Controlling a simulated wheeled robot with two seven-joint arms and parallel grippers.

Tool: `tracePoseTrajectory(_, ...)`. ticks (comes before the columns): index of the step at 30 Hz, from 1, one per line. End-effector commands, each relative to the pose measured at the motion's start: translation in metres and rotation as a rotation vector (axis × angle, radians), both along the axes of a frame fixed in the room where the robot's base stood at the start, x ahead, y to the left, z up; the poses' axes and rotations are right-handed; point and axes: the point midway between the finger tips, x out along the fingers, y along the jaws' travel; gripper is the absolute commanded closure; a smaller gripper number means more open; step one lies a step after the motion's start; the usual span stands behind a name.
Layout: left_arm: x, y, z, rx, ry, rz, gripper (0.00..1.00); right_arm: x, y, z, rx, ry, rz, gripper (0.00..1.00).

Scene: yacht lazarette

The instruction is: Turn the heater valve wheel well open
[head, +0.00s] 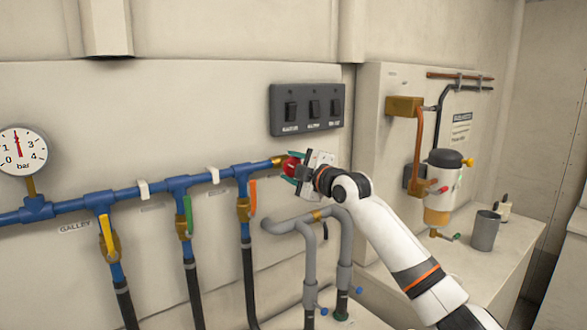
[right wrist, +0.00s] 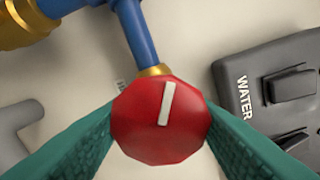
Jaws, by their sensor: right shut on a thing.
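The red valve wheel (head: 291,167) sits at the right end of the blue pipe, on a brass fitting. In the right wrist view the wheel (right wrist: 160,122) is a many-sided red knob with a white mark line, which stands nearly upright in the picture with a slight tilt. My right gripper (head: 294,168) is shut on the wheel, with one green finger on each side of it in the right wrist view. Part of the wheel is hidden behind the gripper in the head view. My left gripper is not in view.
A dark switch panel (head: 307,108) is on the wall just above the gripper. Blue pipe (head: 130,195) with several lever valves and a gauge (head: 22,150) is to the left. Grey pipes (head: 310,225) stand below. A counter (head: 455,250) with a grey cup (head: 485,230) is at right.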

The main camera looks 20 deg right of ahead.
Motion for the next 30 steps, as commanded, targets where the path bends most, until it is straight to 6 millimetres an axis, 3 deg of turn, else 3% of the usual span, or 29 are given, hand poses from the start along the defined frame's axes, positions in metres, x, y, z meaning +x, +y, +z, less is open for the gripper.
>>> tracePoseTrajectory(14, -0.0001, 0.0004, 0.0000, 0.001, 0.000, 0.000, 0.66, 0.0002, 0.0004, -0.0019, -0.016, -0.002, 0.000, 0.74)
tracePoseTrajectory(15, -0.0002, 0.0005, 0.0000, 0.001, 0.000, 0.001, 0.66, 0.0001, 0.0005, -0.0019, -0.016, -0.003, 0.001, 0.49)
tracePoseTrajectory(19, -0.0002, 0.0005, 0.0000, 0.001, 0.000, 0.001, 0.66, 0.0001, 0.0004, -0.0015, -0.016, -0.004, 0.001, 0.30)
tracePoseTrajectory(30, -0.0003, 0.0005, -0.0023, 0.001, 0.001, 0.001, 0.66, -0.0044, -0.0023, -0.0015, -0.015, -0.005, 0.000, 0.30)
